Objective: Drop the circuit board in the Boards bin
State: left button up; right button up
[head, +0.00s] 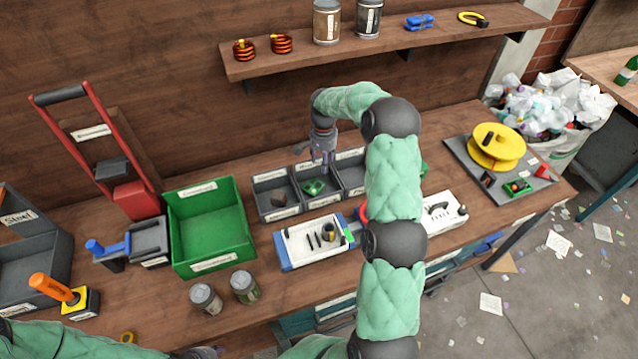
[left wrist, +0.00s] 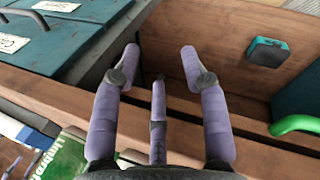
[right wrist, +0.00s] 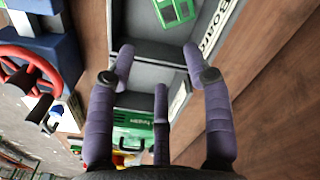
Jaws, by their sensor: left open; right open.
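A green circuit board (head: 313,187) lies in the middle compartment of the grey three-part bin (head: 292,212). In the right wrist view the board (right wrist: 176,11) sits in the bin compartment beside a label partly reading "Board". My right gripper (head: 322,158) is above that bin, open and empty; its spread fingers also show in the right wrist view (right wrist: 158,52). My left gripper (left wrist: 160,52) is open and empty in the left wrist view, over a wooden edge beside dark teal boxes. The head view does not clearly show its fingers.
A green crate (head: 212,225) stands left of the bins. A white tray (head: 312,242) with small dark parts is in front of them. A grey mat (head: 502,172) holds a yellow spool and another small green board (head: 518,187). My right arm hides the bins' right end.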

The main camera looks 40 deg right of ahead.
notch_tip(320, 180, up, 10)
dwell(0.4)
jog(key=shift+r, duration=0.1)
